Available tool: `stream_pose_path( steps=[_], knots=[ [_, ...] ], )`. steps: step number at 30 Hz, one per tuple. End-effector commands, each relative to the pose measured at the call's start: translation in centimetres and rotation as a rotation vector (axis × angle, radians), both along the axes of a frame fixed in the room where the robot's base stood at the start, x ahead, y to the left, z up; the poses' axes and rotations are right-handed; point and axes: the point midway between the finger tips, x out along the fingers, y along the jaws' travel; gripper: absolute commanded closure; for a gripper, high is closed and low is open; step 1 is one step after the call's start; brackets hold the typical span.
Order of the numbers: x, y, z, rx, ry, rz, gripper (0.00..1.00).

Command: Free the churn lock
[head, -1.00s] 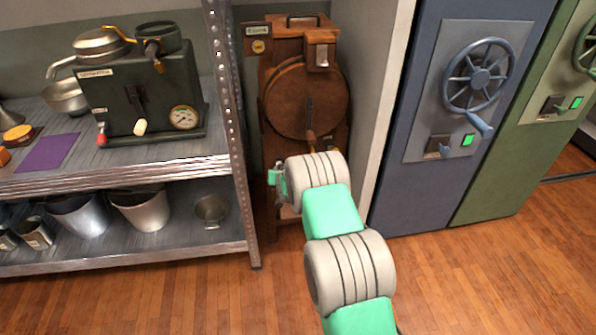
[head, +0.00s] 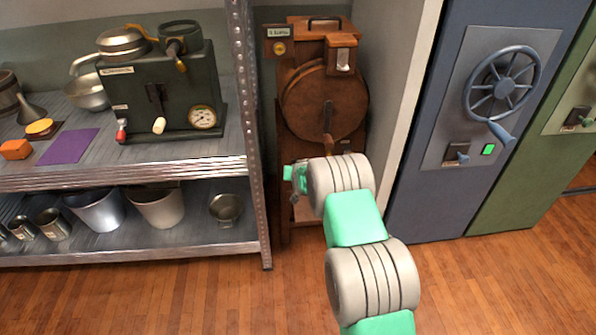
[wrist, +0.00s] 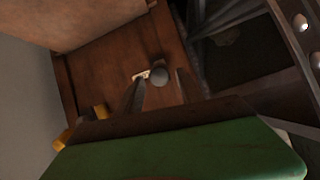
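The wooden churn (head: 310,95) stands upright in the gap right of the shelf, with a round drum, a handle on the drum's front and a small metal fitting (head: 344,60) at its upper right. I cannot tell which part is the lock. My gripper (head: 297,174) is in front of the churn's lower left, partly hidden by my wrist. In the wrist view, its two dark fingers (wrist: 160,85) are apart with nothing held.
A metal shelf (head: 130,180) with a post (head: 248,110) stands close left of the churn, bearing a dark machine (head: 165,95) and several pots. A pale wall panel and a blue cabinet (head: 420,190) with a wheel stand right. The wooden floor in front is clear.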

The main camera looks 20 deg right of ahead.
Motion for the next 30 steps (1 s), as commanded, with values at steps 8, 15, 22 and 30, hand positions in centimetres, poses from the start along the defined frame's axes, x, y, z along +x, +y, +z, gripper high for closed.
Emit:
stream_pose_path(
  steps=[8,15,22,30],
  knots=[
    [-0.2,0.1,-0.2,0.001,0.004,0.001,0.51],
    [-2.7,0.4,2.0,0.002,0.003,0.000,0.51],
    [-5.9,0.9,4.1,0.002,0.003,0.000,0.51],
    [-6.5,0.9,4.3,0.002,0.003,0.000,0.51]
  ],
)
